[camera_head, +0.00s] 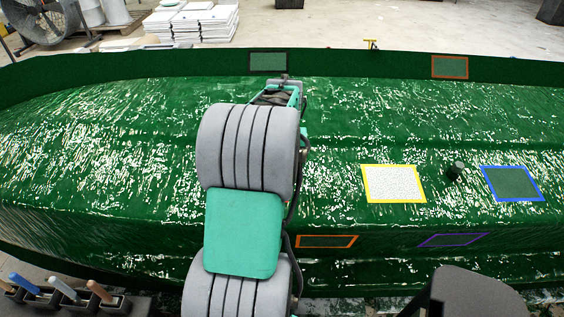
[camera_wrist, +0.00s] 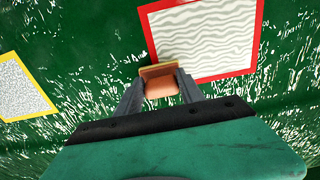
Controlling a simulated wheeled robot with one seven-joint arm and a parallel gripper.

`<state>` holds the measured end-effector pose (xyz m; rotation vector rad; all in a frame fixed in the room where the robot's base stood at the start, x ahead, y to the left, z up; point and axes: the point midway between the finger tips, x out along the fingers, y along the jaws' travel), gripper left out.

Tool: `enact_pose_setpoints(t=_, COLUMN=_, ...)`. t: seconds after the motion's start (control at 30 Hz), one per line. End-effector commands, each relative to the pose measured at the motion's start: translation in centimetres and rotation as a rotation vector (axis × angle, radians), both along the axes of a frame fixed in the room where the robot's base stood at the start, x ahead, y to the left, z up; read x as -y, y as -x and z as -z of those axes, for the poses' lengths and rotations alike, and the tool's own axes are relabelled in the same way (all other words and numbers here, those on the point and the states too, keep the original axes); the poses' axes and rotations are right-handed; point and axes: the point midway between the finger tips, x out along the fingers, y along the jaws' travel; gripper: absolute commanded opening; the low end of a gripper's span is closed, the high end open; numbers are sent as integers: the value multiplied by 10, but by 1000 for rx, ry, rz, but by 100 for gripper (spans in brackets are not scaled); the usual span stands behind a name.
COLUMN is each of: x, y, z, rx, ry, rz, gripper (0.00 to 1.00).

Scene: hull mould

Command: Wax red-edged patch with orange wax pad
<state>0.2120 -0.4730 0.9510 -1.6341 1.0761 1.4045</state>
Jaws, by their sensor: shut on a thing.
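The red-edged patch (camera_wrist: 208,37) shows in the wrist view at the top, with a grey and white wavy surface inside its red border. My gripper (camera_wrist: 160,82) is shut on the orange wax pad (camera_wrist: 160,88), a small orange-brown block with a tan edge. The pad is at the patch's lower left corner in the picture and overlaps its red border; I cannot tell whether it touches the surface. In the head view my own arm covers the gripper's end, and the pad and the red-edged patch do not show.
The glossy green hull mould (camera_head: 110,130) fills most of the view. It bears a yellow-edged speckled patch (camera_head: 393,184), a blue-edged patch (camera_head: 512,184), an orange-edged patch (camera_head: 326,241) and a purple-edged patch (camera_head: 453,240). Handled tools (camera_head: 62,290) stand lower left.

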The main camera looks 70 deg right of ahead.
Motion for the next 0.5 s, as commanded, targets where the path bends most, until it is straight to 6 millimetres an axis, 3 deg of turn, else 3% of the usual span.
enact_pose_setpoints(t=0.13, x=-1, y=0, z=-7, rx=0, ry=-1, rz=0, gripper=12)
enact_pose_setpoints(t=0.5, x=-7, y=2, z=-52, rx=0, ry=1, rz=0, gripper=12)
